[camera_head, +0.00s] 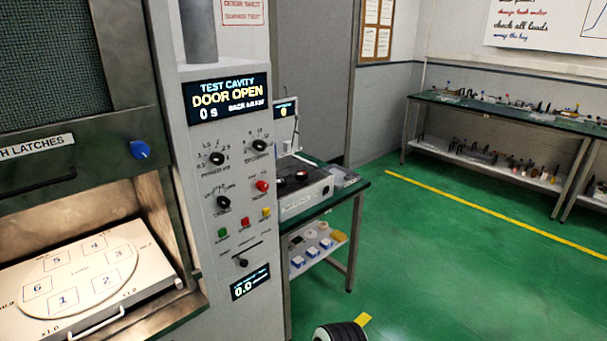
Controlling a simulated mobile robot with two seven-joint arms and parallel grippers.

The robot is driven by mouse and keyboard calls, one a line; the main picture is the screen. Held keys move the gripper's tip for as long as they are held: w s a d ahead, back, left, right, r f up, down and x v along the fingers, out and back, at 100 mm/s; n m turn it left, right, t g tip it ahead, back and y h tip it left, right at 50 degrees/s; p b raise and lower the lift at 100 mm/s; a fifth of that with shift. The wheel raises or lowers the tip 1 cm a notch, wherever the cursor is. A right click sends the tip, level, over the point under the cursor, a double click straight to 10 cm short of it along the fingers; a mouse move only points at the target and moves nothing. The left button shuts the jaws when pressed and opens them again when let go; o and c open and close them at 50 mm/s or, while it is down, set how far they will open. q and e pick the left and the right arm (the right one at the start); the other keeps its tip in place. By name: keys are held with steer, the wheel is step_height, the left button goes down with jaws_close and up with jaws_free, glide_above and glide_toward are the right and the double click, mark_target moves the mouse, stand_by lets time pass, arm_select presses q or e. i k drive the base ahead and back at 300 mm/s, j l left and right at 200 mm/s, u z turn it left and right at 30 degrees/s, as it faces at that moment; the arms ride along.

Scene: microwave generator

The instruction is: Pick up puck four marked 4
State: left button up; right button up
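No puck with a readable 4 shows. A round plate (118,262) on a pale tray lies in the open test cavity at the lower left. The plate bears squares numbered 1 to 6; the square marked 4 (94,243) is at its back and looks empty.
The control panel (233,190) reads DOOR OPEN and stands between the cavity and the side table (358,185). Small boxes lie on that table's lower shelf (312,255). A long bench (500,108) stands at the back right. The green floor between is mostly clear.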

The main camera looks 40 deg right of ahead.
mark_target(301, 176)
steer(key=i+l+z, duration=0.45)
steer(key=l, duration=0.35)
steer(key=i+l+z, duration=0.4)
steer(key=i+l, duration=0.2)
steer(key=u, duration=0.4)
steer(key=l+u, duration=0.15)
steer(key=u, duration=0.2)
steer(key=l+u, duration=0.1)
steer(key=u, duration=0.3)
steer(key=l+u, duration=0.15)
steer(key=u, duration=0.2)
steer(key=l+u, duration=0.45)
steer(key=k+l+u, duration=0.1)
steer(key=l+u, duration=0.3)
steer(key=k+l+u, duration=0.1)
steer(key=l, duration=0.3)
steer(key=k+l+u, duration=0.1)
steer(key=l, duration=0.25)
steer(key=k+l, duration=0.2)
steer(key=l, duration=0.2)
steer(key=u, duration=0.05)
